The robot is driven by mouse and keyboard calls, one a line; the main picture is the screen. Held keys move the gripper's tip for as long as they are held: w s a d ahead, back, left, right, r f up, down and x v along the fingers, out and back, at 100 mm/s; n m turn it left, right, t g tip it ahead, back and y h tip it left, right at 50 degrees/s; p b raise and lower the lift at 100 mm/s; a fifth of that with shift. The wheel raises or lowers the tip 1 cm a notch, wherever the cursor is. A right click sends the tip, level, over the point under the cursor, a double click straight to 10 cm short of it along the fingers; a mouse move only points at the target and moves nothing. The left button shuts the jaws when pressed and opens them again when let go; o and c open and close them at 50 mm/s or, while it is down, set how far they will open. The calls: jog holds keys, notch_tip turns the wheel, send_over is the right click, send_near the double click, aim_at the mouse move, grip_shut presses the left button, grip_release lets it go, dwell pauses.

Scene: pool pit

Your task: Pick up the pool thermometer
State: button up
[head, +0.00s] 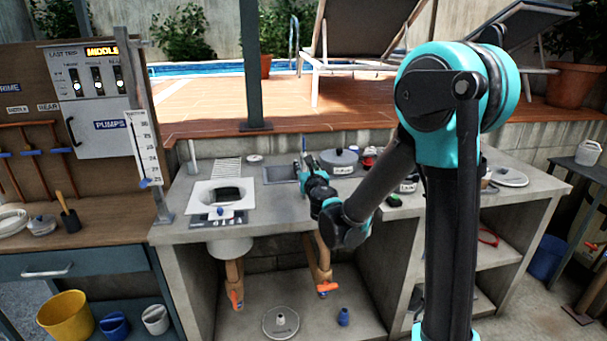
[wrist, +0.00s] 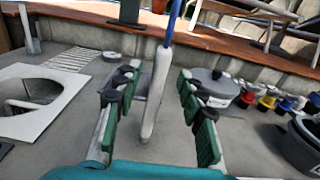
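A slim white stick with a blue upper end, which looks like the pool thermometer (wrist: 155,95), stands roughly upright in the wrist view, leaning slightly. It is between the two fingers of my gripper (wrist: 158,80), with a gap on each side. My gripper is open and holds nothing. In the head view my gripper (head: 305,168) is low over the grey counter (head: 260,228), and the thermometer is mostly hidden there. I cannot tell whether its lower end touches the counter.
A grey lidded pot (head: 339,160) stands right of my gripper. Small colored-capped bottles (wrist: 267,103) and a dark round container (wrist: 300,145) are further right. A white square skimmer frame (head: 204,196) lies left. A low wall (head: 280,146) runs behind the counter.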

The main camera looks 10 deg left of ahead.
jog(key=shift+f+x, duration=0.1)
jog(key=shift+x, duration=1.85)
jog(key=shift+f+x, duration=0.15)
jog(key=shift+x, duration=1.8)
jog(key=shift+c, duration=0.4)
grip_shut()
